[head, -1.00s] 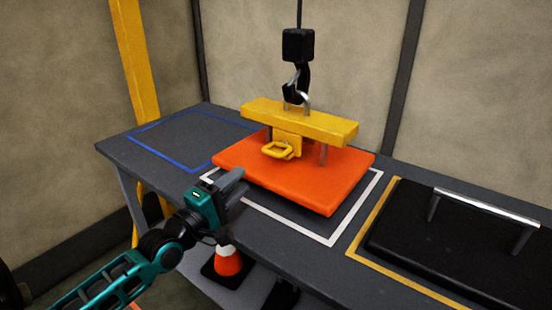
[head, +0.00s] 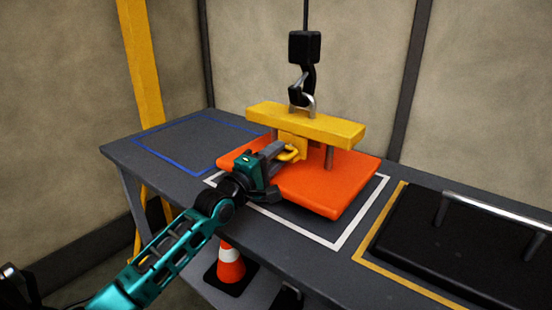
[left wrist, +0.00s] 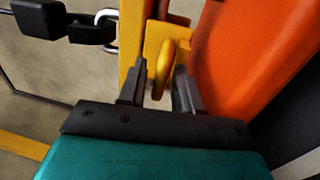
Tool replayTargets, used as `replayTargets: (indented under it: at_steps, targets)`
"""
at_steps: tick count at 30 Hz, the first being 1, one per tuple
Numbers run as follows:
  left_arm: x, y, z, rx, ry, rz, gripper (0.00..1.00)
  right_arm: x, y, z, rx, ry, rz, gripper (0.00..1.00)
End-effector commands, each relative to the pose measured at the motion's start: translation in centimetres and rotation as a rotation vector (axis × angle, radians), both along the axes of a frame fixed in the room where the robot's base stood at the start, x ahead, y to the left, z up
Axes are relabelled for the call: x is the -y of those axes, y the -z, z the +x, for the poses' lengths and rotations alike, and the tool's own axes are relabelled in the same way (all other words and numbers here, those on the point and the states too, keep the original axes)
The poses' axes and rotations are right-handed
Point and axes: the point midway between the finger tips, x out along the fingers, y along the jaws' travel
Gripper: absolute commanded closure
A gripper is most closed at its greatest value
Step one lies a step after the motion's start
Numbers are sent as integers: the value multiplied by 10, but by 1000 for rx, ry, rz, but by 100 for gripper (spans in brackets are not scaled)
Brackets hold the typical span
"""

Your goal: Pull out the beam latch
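The beam latch is a yellow block with a loop handle (head: 292,153) under the yellow beam (head: 310,125), on its near side. The beam stands on grey posts over an orange plate (head: 325,188). My left gripper (head: 279,155) is at the latch handle. In the left wrist view, the gripper's two dark fingers (left wrist: 158,88) are apart, with the yellow handle (left wrist: 166,62) at their tips, between them. A gap shows between fingers and handle, so it is not gripped. My right gripper is not in view.
A black hook (head: 301,85) hangs from above in a shackle on the beam. A black block with a metal handle (head: 495,212) lies at the right. The blue-outlined area (head: 190,143) is empty. An orange cone (head: 230,266) stands below the table edge.

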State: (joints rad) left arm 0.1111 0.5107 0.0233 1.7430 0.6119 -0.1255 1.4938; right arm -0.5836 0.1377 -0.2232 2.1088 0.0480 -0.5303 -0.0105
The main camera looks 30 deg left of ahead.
Motion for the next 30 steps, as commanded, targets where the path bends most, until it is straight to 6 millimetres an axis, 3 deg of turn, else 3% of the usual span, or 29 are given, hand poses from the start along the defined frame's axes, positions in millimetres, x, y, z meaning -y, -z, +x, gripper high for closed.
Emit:
replayTargets:
  at_steps: [9,20,30]
  targets:
    - [0,0,2,-1,0,0,66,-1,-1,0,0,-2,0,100]
    - [0,0,2,-1,0,0,100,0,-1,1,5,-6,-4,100]
    - [0,0,2,-1,0,0,100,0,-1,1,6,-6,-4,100]
